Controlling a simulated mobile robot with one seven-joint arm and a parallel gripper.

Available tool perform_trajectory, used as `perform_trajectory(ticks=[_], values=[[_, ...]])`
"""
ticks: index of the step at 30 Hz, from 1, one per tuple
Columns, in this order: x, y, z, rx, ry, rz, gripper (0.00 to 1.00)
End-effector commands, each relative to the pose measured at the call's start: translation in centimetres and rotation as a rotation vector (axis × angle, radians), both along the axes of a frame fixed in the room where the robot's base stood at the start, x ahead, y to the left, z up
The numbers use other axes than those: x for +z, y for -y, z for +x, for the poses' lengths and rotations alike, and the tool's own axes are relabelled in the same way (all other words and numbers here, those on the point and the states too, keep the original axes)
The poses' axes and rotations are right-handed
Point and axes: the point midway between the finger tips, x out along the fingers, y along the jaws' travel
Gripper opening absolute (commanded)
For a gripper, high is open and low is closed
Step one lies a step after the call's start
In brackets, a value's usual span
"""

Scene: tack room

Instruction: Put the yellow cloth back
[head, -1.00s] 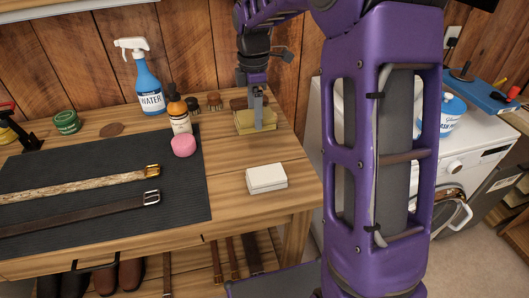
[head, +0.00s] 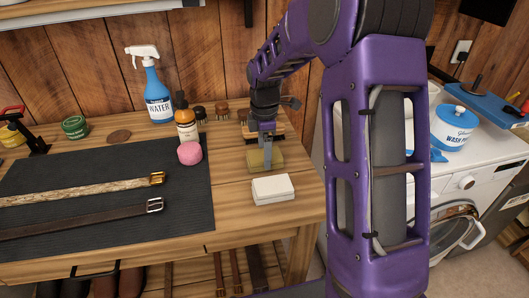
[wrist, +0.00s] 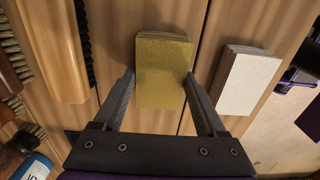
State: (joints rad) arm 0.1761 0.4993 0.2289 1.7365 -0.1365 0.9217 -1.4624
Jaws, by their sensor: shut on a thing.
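The yellow cloth (head: 275,163), a folded flat pad, is at the right end of the wooden workbench, just behind a folded white cloth (head: 273,191). My gripper (head: 267,166) points down and is shut on the yellow cloth. In the wrist view the yellow cloth (wrist: 163,70) sits between my two fingers, with the white cloth (wrist: 248,82) to its right and a gap between them. I cannot tell whether the yellow cloth touches the bench or is slightly raised.
A wooden brush (head: 278,133) lies behind my gripper. A pink sponge (head: 190,152), an amber bottle (head: 187,125) and a blue spray bottle (head: 157,98) stand to the left. A dark mat (head: 90,190) bears two belts. Bare bench lies between mat and white cloth.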

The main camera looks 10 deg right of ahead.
Motion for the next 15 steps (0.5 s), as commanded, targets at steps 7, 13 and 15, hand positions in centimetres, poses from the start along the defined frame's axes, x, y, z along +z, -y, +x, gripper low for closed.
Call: perform_trajectory(ticks=[7, 13, 15], values=[[-0.36, 0.00, 0.00, 0.000, 0.000, 0.000, 0.12], [-0.23, 0.00, 0.01, 0.000, 0.000, 0.000, 1.00], [-0.23, 0.01, 0.01, 0.000, 0.000, 0.000, 1.00]])
